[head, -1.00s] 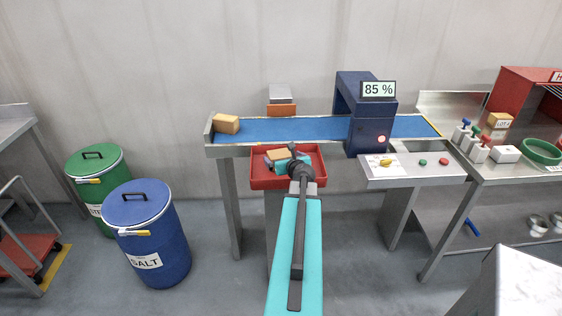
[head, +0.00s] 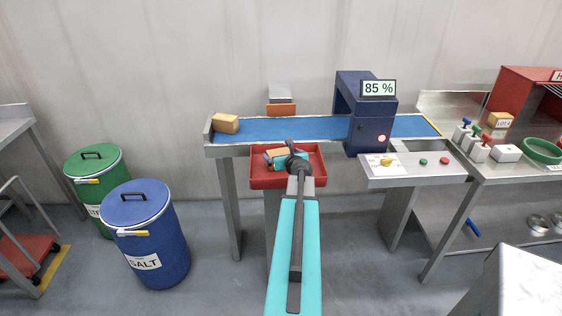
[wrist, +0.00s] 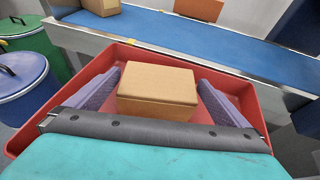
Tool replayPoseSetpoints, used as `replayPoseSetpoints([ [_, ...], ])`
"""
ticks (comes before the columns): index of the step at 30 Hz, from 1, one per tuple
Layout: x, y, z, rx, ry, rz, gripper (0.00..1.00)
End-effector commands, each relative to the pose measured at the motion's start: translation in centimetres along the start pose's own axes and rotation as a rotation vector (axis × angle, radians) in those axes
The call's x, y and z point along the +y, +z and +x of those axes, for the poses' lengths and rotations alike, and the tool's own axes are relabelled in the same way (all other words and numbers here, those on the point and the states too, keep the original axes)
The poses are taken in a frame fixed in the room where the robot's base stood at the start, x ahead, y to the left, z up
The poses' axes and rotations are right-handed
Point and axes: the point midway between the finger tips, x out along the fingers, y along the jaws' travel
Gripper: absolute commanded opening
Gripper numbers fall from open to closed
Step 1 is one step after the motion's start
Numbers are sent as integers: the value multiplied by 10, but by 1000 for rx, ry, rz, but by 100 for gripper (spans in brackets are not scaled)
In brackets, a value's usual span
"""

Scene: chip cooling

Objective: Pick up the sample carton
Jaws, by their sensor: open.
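A plain tan carton (wrist: 158,92) sits in a red tray (wrist: 262,98) in the wrist view. I take it for the sample carton, but no label shows on it. In the head view the carton (head: 278,152) is partly hidden by my wrist. My gripper (wrist: 161,78) is open, with one grey-purple finger on each side of the carton. A gap shows between the carton and each finger. The carton's underside is hidden. In the head view my gripper (head: 280,158) is over the red tray (head: 260,181).
A blue conveyor (head: 290,128) runs behind the tray, with another carton (head: 226,123) at its left end. A dark blue housing (head: 371,134) reading 85 % spans the belt. A carton marked LOT (head: 500,120) is on the right bench. Blue (head: 148,240) and green (head: 97,180) drums stand left.

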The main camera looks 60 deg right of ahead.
Motion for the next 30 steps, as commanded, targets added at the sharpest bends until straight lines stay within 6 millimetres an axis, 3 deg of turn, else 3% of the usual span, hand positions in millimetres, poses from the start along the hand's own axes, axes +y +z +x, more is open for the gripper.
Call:
replayPoseSetpoints([
  [6, 0, 0, 13, 0, 1, -1, 100],
  [23, 2, 0, 13, 0, 2, -1, 100],
  [26, 2, 0, 13, 0, 2, -1, 88],
  [30, 2, 0, 13, 0, 2, -1, 65],
])
